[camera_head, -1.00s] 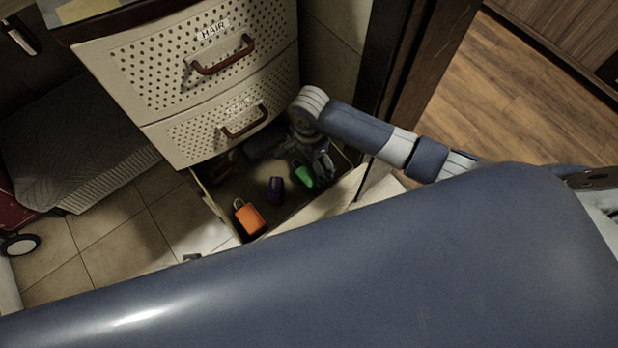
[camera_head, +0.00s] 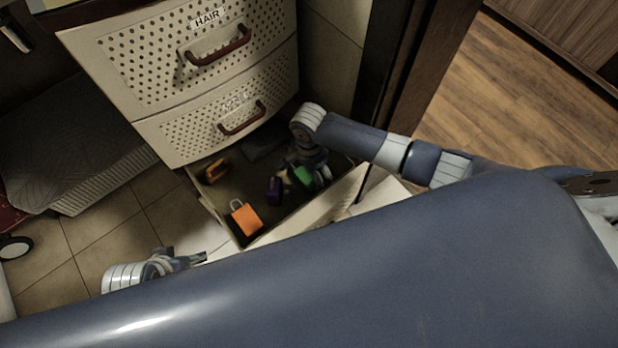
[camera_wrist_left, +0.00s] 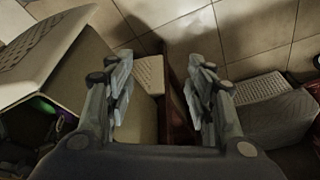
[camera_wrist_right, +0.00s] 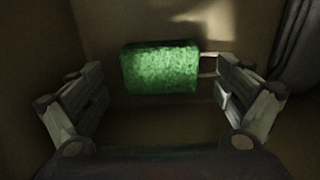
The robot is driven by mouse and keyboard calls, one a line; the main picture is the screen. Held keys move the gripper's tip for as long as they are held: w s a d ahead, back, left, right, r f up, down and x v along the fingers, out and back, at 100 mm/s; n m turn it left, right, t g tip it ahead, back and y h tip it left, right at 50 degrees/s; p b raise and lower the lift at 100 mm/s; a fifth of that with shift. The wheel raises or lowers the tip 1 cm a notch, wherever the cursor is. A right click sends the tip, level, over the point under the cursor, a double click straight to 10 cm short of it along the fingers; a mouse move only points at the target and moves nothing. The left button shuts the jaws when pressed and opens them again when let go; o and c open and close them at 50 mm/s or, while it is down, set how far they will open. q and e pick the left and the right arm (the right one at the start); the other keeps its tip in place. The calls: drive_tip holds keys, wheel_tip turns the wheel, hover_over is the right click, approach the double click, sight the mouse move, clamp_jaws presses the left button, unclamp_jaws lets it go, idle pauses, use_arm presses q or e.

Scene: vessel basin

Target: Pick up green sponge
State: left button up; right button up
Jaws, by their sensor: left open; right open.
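The green sponge (camera_wrist_right: 160,70) shows in the right wrist view as a bright green textured block with thin light prongs at its right side. In the head view a green thing (camera_head: 303,176) lies in the open bottom drawer, beside my right gripper (camera_head: 322,176). My right gripper (camera_wrist_right: 160,105) is open in its wrist view, with the sponge ahead of and between its fingers; no grip on it shows. My left gripper (camera_head: 203,258) is outside the drawer, at the lower left. Its wrist view (camera_wrist_left: 163,85) shows the fingers apart and nothing held.
The drawer (camera_head: 219,215) also holds an orange padlock-like thing (camera_head: 246,218), a purple one (camera_head: 274,190) and another orange thing (camera_head: 216,171). Closed drawers (camera_head: 190,85) overhang its back. Tiled floor (camera_head: 100,235) lies open at left; a dark door frame (camera_head: 415,70) stands at right.

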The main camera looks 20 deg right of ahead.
drive_tip(key=shift+f+b, duration=0.4)
drive_tip(key=shift+f, duration=0.8)
use_arm(q)
drive_tip(key=v, duration=0.3)
use_arm(e)
drive_tip(key=shift+c, duration=0.5)
drive_tip(key=c, duration=0.6)
drive_tip(key=shift+c, duration=0.4)
drive_tip(key=shift+s, duration=0.1)
drive_tip(key=shift+c, duration=0.3)
